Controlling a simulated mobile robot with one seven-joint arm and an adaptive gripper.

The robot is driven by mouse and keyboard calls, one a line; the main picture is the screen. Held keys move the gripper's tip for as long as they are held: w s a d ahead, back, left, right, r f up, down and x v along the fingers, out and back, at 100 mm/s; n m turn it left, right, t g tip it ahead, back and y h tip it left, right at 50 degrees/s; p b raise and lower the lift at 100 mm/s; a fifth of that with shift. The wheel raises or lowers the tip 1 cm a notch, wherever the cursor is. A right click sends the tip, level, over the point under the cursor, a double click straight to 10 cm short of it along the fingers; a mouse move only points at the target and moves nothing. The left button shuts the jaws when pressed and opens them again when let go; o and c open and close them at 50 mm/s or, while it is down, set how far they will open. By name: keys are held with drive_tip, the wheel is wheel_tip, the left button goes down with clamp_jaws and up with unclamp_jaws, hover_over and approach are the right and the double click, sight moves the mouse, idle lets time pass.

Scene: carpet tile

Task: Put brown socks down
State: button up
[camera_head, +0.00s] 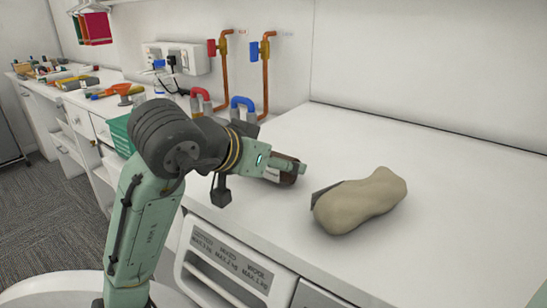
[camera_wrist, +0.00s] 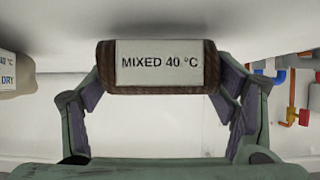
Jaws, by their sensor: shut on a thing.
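The brown socks (camera_wrist: 158,87) are a rolled brown bundle with a white label reading "MIXED 40 °C" in the wrist view. My gripper (camera_wrist: 160,85) is shut on them, one finger at each end of the roll. In the head view my gripper (camera_head: 287,172) is over the white counter (camera_head: 280,130), with the socks (camera_head: 289,178) partly hidden behind its fingers. I cannot tell whether the socks touch the counter.
A beige bundle (camera_head: 362,200) with a dark tag lies on the counter to the right. Red and blue taps (camera_head: 240,105) stand behind my arm. A washer panel (camera_head: 230,262) is below the front edge. The counter's back right is clear.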

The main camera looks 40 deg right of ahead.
drive_tip(key=shift+f, duration=0.2)
drive_tip(key=o, duration=1.2)
